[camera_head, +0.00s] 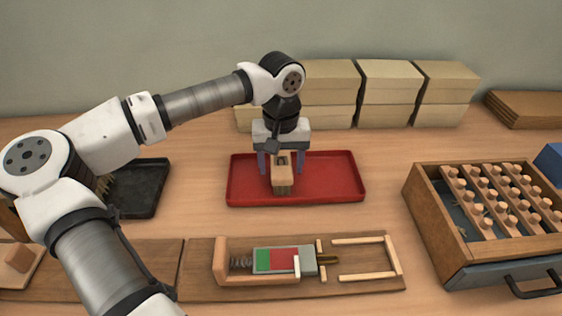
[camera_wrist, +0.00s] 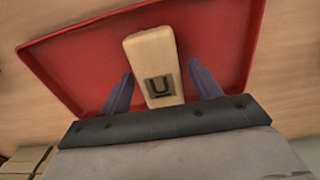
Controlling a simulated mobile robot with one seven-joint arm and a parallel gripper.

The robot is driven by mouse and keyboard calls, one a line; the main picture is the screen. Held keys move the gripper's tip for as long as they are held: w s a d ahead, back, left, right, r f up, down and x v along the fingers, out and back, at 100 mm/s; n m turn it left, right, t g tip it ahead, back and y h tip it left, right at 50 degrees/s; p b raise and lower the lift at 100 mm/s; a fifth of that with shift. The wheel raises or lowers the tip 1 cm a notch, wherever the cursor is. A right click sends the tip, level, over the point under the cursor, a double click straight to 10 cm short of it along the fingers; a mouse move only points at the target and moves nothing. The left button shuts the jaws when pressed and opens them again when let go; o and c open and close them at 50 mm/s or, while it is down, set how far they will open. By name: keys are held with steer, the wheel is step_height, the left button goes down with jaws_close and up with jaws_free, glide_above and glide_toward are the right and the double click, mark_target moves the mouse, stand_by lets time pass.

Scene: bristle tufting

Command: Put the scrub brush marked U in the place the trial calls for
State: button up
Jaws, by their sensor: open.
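The scrub brush marked U (camera_head: 283,183) is a pale wooden block on the red tray (camera_head: 340,188). In the wrist view the brush (camera_wrist: 152,57) shows a dark U mark at its near end, and the red tray (camera_wrist: 78,65) lies under it. My gripper (camera_head: 282,168) is over the tray with a finger on each side of the brush. In the wrist view the fingers of my gripper (camera_wrist: 160,90) are open, with a gap visible on both sides of the brush. The underside of the brush is hidden.
A wooden fixture with a spring and a green-and-red gauge (camera_head: 276,260) lies in front of the tray. A black tray (camera_head: 142,190) is at left, partly behind my arm. A wooden box of pegged rows (camera_head: 495,215) stands at right. Stacked pale blocks (camera_head: 390,92) stand behind.

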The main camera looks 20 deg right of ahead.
mark_target(281, 162)
step_height(281, 162, up, 12)
stand_by(0.4)
stand_by(0.4)
